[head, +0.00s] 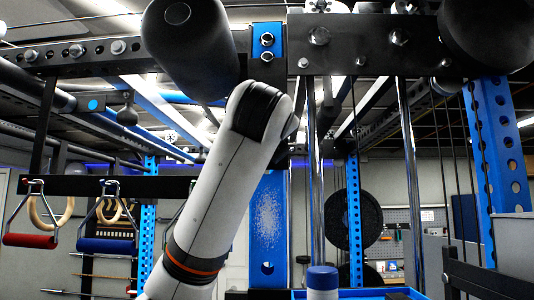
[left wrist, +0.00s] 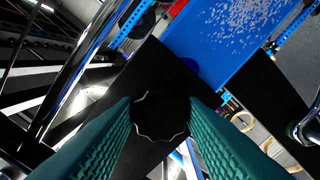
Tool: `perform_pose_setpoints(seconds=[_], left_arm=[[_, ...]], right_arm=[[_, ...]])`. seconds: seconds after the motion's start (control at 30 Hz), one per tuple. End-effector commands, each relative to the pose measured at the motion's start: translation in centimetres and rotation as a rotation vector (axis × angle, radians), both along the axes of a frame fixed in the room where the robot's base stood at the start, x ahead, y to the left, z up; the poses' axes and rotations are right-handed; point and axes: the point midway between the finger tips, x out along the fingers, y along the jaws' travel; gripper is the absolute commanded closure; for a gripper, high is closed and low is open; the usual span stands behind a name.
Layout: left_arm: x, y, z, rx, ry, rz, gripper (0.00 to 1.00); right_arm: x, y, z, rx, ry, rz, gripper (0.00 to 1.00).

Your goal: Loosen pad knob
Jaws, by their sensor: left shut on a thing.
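The pad knob (left wrist: 160,116) is black with a scalloped, pale-lined edge. In the left wrist view it sits against a dark plate beside a blue upright (left wrist: 230,40). My left gripper (left wrist: 162,106) has teal ribbed fingers on both sides of the knob and is shut on it. In the head view my white left arm reaches up in front of the machine, and its gripper and the knob are hidden there. A black roller pad (head: 188,50) hangs at upper left of the arm, and another pad (head: 490,38) is at upper right. My right gripper is not in view.
A dark crossbar with bolts (head: 360,42) spans the machine close above the arm. Handles with red (head: 30,241) and blue (head: 106,246) grips hang at left. A blue-capped cylinder (head: 322,278) stands at bottom centre. Steel guide rods stand right of the arm.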

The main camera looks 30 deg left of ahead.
Motion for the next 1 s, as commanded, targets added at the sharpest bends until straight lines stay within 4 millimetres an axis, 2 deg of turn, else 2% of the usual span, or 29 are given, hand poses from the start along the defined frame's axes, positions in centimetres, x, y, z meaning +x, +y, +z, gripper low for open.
perform_pose_setpoints(seconds=[1.0], left_arm=[[0.0, -0.1, -0.4, -0.824, -0.502, 0.003, 0.86]], right_arm=[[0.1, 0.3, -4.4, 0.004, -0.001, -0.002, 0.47]])
